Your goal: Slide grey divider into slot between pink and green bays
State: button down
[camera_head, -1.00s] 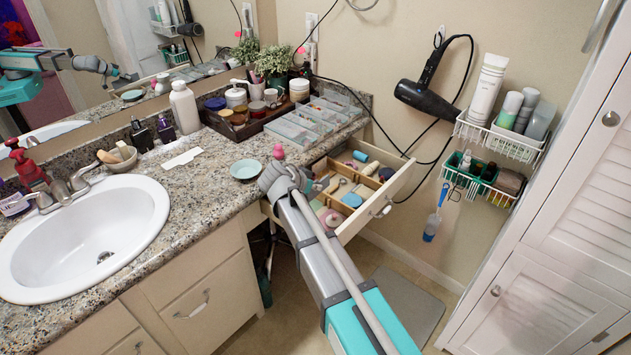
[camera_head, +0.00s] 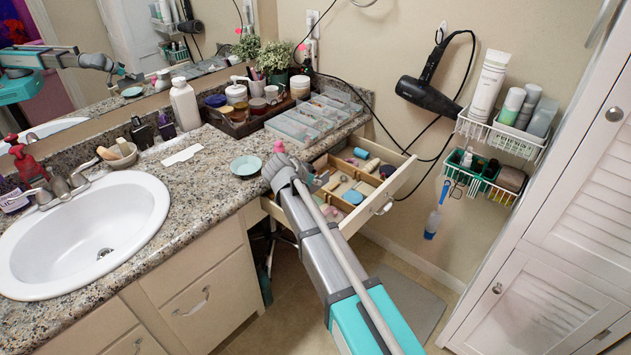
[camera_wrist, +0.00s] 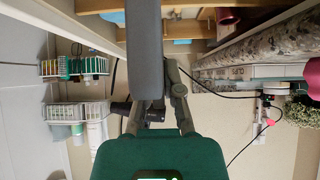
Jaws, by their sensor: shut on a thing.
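A dark grey slab, the grey divider (camera_wrist: 145,45), is clasped in my gripper (camera_wrist: 154,100) in the wrist view. It runs up toward the drawer side of the picture and hides what lies behind it. In the head view my arm hides the divider, and my gripper is largely covered at the drawer's left side. The open drawer (camera_head: 377,208) has wooden partitions (camera_head: 348,172) and small items in its bays. Partitions also show at the top of the wrist view (camera_wrist: 200,27). The slot, and whether the divider touches it, cannot be made out.
The granite counter (camera_head: 215,170) edge lies just left of my gripper. It bears a teal dish (camera_head: 246,166) and clear organiser boxes (camera_head: 300,125). A hair dryer (camera_head: 430,92) and wire baskets (camera_head: 500,138) hang on the right wall. Floor is free right of the drawer.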

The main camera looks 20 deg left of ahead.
jog(key=shift+d+f+b, duration=0.1)
jog(key=shift+f+b, duration=2.1)
jog(key=shift+f, duration=0.2)
jog(key=shift+f+b, duration=2.65)
dwell(0.7)
jog(key=c, duration=0.7)
grip_release()
jog(key=shift+r, duration=0.15)
